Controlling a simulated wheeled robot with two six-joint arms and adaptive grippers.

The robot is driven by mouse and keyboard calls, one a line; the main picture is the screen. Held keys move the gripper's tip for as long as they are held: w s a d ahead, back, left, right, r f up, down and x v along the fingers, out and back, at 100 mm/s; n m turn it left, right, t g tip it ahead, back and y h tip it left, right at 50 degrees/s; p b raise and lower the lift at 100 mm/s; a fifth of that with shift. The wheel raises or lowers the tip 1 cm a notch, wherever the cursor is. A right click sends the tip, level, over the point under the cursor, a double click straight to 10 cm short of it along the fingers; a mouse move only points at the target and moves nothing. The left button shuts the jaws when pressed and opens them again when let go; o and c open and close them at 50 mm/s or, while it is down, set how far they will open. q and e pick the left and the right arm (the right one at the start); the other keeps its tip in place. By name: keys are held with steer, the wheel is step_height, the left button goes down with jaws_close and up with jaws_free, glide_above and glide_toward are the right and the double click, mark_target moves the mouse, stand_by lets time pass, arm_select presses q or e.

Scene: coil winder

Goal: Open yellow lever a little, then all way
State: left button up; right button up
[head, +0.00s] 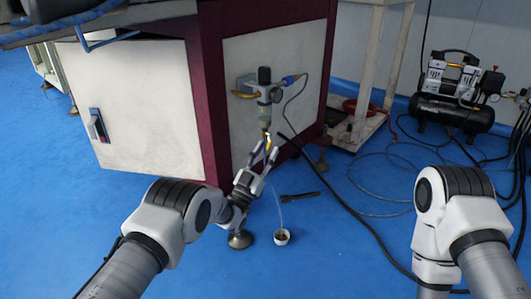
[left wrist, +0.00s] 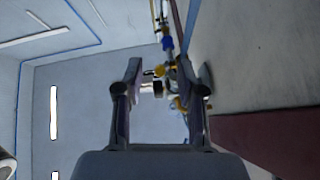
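An air filter unit (head: 264,92) with a dark top knob and a clear lower bowl is mounted on the side of the machine cabinet. In the left wrist view the two fingers (left wrist: 160,72) are spread, with the unit's fittings (left wrist: 158,88) beyond the gap. My right arm is at the right in the head view, but its gripper is not visible.
The cabinet (head: 140,100) stands close behind my left gripper. A compressor (head: 455,95) and hoses lie at the right. Floor between my arms is mostly clear.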

arm_select(q)
steer(key=v, duration=1.2)
